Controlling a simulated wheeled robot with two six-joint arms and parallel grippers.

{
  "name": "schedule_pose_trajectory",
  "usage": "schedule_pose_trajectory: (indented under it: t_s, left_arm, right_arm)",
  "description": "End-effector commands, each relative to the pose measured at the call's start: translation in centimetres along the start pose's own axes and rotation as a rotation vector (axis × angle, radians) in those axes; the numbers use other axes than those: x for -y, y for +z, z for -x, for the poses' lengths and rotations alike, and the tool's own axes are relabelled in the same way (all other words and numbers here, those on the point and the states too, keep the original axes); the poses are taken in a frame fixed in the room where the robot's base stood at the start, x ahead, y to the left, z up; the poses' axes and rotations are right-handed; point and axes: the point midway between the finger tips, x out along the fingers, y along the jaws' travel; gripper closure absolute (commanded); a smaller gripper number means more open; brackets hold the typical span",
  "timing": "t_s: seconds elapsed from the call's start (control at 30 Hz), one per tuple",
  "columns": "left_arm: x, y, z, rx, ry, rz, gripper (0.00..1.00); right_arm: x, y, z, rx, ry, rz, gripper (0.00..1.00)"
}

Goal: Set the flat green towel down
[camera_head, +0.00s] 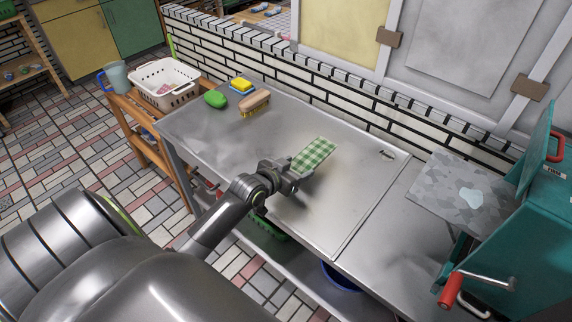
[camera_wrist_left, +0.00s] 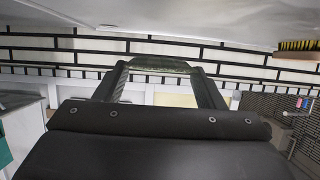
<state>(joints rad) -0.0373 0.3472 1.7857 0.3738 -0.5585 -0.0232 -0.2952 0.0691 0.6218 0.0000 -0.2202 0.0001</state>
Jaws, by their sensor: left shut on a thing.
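The flat green-and-white checked towel (camera_head: 314,155) is held out level over the steel table (camera_head: 340,205) in the head view. My left gripper (camera_head: 290,175) is shut on its near end. In the left wrist view, the towel (camera_wrist_left: 160,65) shows edge-on as a thin green strip between the fingertips. Whether the towel touches the steel is hard to tell. My right gripper is in neither view.
A green item (camera_head: 215,99), a yellow sponge (camera_head: 241,85) and a wooden brush (camera_head: 254,102) sit at the table's back left. A white basket (camera_head: 165,85) stands beyond. A teal machine (camera_head: 515,240) is at the right. Steel around the towel is clear.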

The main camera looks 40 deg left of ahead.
Motion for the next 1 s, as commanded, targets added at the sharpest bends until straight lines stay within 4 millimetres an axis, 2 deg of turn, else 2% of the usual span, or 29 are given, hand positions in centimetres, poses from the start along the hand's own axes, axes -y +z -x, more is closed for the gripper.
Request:
schedule_pose_trajectory:
  t_s: [0.1,0.27,0.5,0.93,0.97,1.0]
  left_arm:
    - [-0.1,2.2,-0.9,0.002,0.001,0.003,0.62]
    - [-0.1,3.5,-1.5,0.0,0.002,0.002,0.62]
    - [-0.1,6.5,-2.7,0.0,0.002,0.002,0.62]
    - [-0.1,7.2,-3.0,-0.001,0.002,0.0,0.62]
    - [-0.1,7.2,-2.9,0.0,0.002,0.0,0.34]
    - [-0.1,7.1,-2.9,0.0,0.002,0.0,0.29]
  right_arm:
    - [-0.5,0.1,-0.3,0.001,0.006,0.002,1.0]
    - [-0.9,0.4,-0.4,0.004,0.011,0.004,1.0]
    - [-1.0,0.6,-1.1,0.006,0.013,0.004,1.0]
    - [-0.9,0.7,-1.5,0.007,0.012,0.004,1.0]
    - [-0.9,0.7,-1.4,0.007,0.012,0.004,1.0]
    - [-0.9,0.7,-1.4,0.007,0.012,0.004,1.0]
